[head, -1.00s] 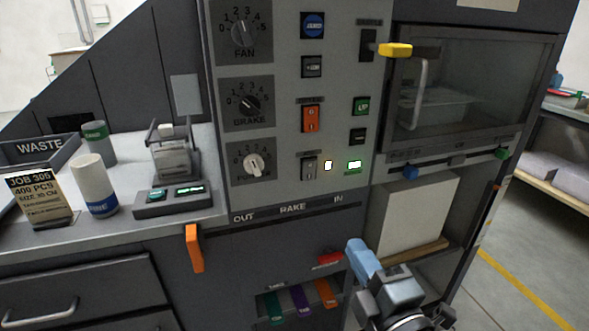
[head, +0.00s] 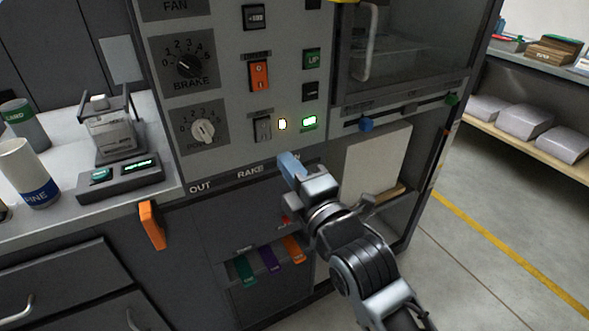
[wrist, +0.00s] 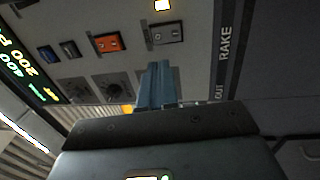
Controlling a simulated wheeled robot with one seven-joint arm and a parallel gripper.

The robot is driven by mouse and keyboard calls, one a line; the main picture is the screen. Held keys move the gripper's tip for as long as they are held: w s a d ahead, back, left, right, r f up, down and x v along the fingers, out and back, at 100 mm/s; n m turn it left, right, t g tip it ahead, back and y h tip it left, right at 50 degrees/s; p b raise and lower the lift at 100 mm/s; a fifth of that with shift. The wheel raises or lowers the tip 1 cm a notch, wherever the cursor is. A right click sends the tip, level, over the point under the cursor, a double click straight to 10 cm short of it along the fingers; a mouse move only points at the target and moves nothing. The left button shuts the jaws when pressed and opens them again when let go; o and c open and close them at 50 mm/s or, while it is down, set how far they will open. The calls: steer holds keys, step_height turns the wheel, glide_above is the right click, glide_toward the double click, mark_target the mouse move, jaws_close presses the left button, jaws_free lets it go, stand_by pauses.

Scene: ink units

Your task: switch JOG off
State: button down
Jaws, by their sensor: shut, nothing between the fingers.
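The control panel (head: 225,105) fills the middle of the head view. No label on it reads clearly as JOG. A grey rocker switch (head: 263,129) sits low on it, with a lit white lamp (head: 282,124) and a lit green display or button (head: 309,122) to its right. An orange rocker (head: 259,75) is above. The grey rocker (wrist: 168,33) and orange rocker (wrist: 108,43) also show in the wrist view. My gripper (head: 287,163), with blue fingers, is shut and empty, just below the grey rocker in the picture. Its fingers (wrist: 157,85) point toward the panel; I see no contact.
Knobs (head: 203,130) lie left of the rockers. A windowed door with a handle (head: 368,42) is upper right. An orange lever (head: 152,225) sticks out below the counter, and coloured tabs (head: 270,259) sit in a lower recess. Floor at right is clear.

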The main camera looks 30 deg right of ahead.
mark_target(261, 126)
steer(key=w, duration=0.6)
steer(key=w+r+p, duration=0.1)
steer(key=w, duration=0.2)
steer(key=shift+w+r, duration=0.1)
steer(key=shift+w, duration=0.2)
steer(key=shift+w+r, duration=0.15)
